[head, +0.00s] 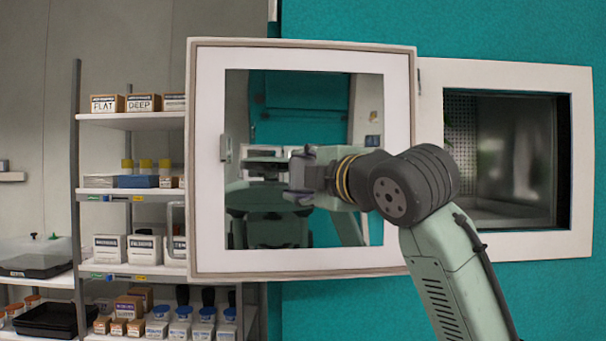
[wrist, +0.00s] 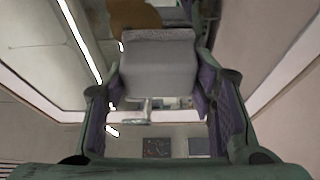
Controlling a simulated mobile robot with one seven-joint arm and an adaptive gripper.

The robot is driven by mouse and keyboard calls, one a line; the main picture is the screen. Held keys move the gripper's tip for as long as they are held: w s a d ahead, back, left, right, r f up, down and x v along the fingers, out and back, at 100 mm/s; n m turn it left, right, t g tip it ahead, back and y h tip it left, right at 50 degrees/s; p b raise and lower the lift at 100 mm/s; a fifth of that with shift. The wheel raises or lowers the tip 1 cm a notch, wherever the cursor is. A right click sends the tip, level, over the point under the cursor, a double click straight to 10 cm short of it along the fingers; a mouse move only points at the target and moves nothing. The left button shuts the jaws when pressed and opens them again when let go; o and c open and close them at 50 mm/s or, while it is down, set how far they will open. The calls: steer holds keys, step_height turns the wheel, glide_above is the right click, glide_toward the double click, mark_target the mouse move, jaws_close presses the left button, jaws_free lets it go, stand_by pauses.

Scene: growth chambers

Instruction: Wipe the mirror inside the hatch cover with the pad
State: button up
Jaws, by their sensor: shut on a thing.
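The hatch cover (head: 205,160) stands swung open in the head view, its white inner face toward me. The mirror (head: 300,95) is set in that face and reflects my arm and part of the room. My gripper (head: 297,175) is in front of the middle of the mirror. In the wrist view my gripper (wrist: 160,85) is shut on the pad (wrist: 158,75), a grey block between the two fingers. In the head view the pad cannot be told apart from the gripper and its reflection. Whether the pad touches the mirror cannot be told.
The open chamber (head: 515,165) with a white frame is in the teal wall to the right of the cover. A shelf rack (head: 130,122) with boxes and bottles stands to the left, partly behind the cover. A small latch (head: 226,148) sits at the mirror's left edge.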

steer(key=shift+w+a+p, duration=0.1)
steer(key=shift+w+p, duration=0.25)
steer(key=shift+w, duration=0.45)
steer(key=d+p, duration=0.4)
steer(key=d, duration=0.7)
steer(key=shift+w, duration=0.2)
stand_by(0.6)
